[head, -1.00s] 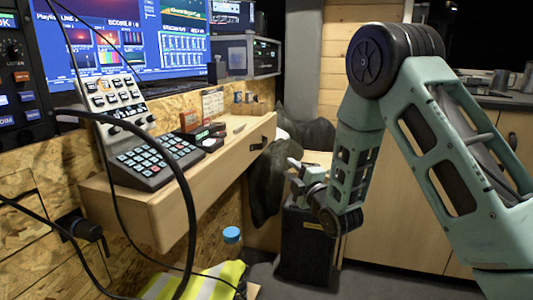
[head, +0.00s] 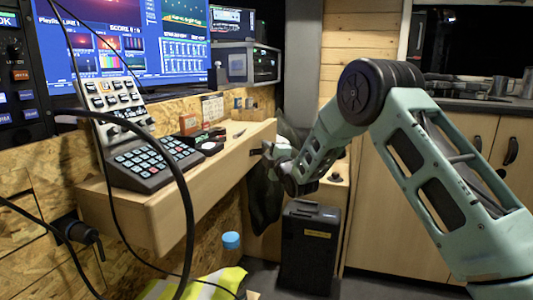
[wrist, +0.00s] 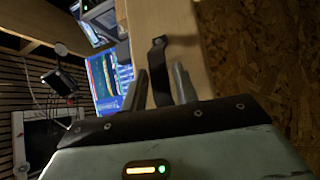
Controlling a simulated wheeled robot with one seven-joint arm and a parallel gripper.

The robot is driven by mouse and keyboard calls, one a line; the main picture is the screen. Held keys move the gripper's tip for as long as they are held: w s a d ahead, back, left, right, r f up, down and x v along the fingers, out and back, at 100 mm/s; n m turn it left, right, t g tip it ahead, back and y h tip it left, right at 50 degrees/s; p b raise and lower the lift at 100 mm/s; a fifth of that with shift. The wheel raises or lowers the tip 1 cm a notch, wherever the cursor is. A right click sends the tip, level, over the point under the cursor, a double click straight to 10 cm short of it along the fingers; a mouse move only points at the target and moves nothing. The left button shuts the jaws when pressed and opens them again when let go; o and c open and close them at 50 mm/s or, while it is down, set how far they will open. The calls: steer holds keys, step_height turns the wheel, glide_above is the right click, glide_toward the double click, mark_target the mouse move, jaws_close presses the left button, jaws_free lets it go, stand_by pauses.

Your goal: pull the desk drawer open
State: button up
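The desk drawer has a pale wooden front (head: 205,190) below the desk top, and no open gap shows along it. Its dark handle (wrist: 159,62) stands out from the wood in the wrist view, just ahead of and between my fingertips. In the head view my gripper (head: 270,153) is at the far right end of the drawer front, right at the handle, and mostly covers it. The wrist view shows my two fingers (wrist: 160,78) apart, one on each side of the handle's line. Whether they touch the handle cannot be told.
A keypad console (head: 150,160) and small items stand on the desk top. Black cables hang in front of the desk's near end. A black case (head: 308,245) stands on the floor below my gripper. A blue-capped bottle (head: 231,240) and yellow vest (head: 215,283) lie low in front.

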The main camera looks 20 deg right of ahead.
steer(key=shift+w, duration=0.1)
jaws_close()
steer(key=s+d+b, duration=0.2)
steer(key=s+d, duration=0.7)
steer(key=d, duration=0.2)
steer(key=shift+s+d, duration=0.15)
steer(key=shift+d, duration=0.25)
jaws_free()
steer(key=s+d+f+p, duration=0.1)
steer(key=s+f, duration=0.1)
steer(key=s, duration=1.5)
steer(key=shift+d+f, duration=0.15)
steer(key=shift+d, duration=0.25)
